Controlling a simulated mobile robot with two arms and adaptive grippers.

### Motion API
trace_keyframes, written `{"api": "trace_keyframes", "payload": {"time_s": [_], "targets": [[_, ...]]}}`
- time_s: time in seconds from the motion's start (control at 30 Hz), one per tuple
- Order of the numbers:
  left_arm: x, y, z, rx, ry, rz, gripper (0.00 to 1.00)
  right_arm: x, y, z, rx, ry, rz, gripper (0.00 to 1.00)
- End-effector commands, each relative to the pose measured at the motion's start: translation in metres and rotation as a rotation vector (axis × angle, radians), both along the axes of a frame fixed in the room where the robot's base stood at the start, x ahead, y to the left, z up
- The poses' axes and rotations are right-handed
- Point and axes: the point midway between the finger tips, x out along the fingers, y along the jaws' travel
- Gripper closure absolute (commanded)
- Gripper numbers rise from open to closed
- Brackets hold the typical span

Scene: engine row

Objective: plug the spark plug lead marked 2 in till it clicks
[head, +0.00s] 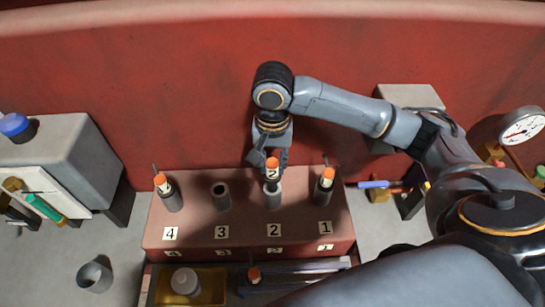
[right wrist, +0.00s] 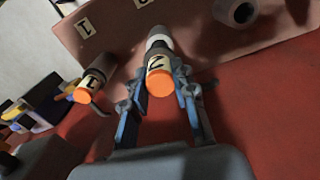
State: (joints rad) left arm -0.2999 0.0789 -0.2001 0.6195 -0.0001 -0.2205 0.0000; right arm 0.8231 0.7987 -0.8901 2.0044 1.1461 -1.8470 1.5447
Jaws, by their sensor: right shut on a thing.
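The lead marked 2 (head: 272,171) has an orange top and a pale label. It is upright at the mouth of the second post from the right (head: 272,200), above the plate marked 2 (head: 274,231). My right gripper (head: 270,163) is shut on it from behind. In the right wrist view, the gripper's fingers (right wrist: 162,92) stand either side of the lead (right wrist: 160,76), which lines up with the post. A pale band shows between lead and post; I cannot tell how deep the lead sits. My left gripper is not in view.
Orange-topped leads stand in post 1 (head: 326,181) and post 4 (head: 165,188). Post 3 (head: 222,195) is open and empty. A red wall rises behind.

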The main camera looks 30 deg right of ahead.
Motion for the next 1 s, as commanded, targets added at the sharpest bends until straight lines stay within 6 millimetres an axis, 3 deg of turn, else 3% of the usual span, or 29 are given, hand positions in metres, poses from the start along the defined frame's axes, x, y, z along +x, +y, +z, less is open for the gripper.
{"api": "trace_keyframes", "payload": {"time_s": [0.5, 1.0], "targets": [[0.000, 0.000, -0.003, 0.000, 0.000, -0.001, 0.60, 0.000, 0.000, -0.030, 0.000, 0.001, 0.000, 1.00], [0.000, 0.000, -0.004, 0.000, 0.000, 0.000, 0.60, 0.000, 0.000, -0.035, 0.000, 0.000, 0.001, 1.00]]}}
